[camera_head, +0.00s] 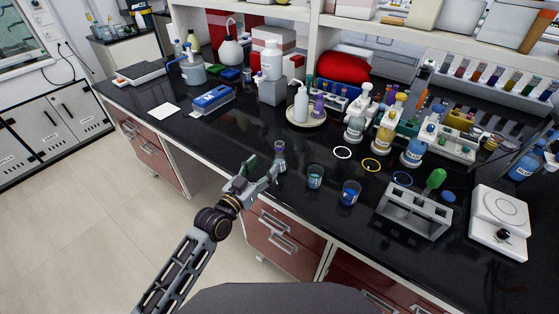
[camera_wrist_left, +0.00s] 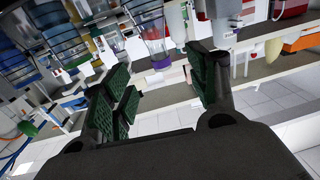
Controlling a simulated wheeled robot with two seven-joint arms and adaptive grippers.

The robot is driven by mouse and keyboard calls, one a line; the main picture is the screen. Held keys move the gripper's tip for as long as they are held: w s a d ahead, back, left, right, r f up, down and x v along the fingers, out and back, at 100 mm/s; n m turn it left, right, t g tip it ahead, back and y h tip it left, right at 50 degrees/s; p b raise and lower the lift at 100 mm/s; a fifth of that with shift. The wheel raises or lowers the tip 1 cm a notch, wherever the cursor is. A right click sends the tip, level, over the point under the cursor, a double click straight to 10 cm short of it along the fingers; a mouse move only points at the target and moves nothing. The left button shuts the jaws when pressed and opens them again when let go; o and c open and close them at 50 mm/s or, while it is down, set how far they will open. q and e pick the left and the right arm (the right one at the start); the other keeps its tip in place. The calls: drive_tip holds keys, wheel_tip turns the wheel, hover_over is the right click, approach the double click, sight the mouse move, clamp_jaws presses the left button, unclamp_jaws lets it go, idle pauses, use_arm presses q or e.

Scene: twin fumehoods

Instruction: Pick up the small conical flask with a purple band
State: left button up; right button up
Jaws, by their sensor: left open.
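The small conical flask (camera_head: 280,158) stands upright near the front edge of the black bench in the head view. In the left wrist view the clear flask (camera_wrist_left: 155,35) shows with a purple band, beyond and between the finger pads. My left gripper (camera_head: 261,175) is open at the bench's front edge, just in front of the flask. In the left wrist view the left gripper (camera_wrist_left: 165,88) has its green-padded fingers spread, with nothing between the pads. Whether a fingertip touches the flask I cannot tell. My right gripper is not in view.
A green-banded beaker (camera_head: 315,177) and a blue beaker (camera_head: 350,193) stand to the right of the flask. A round tray (camera_head: 292,120) with a white bottle is behind it. A grey rack (camera_head: 412,214) and a white balance (camera_head: 499,222) are farther right.

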sight(276, 153)
use_arm(q)
drive_tip(key=shift+x, duration=2.05)
drive_tip(key=shift+w+d, duration=0.3)
drive_tip(key=shift+w, duration=0.3)
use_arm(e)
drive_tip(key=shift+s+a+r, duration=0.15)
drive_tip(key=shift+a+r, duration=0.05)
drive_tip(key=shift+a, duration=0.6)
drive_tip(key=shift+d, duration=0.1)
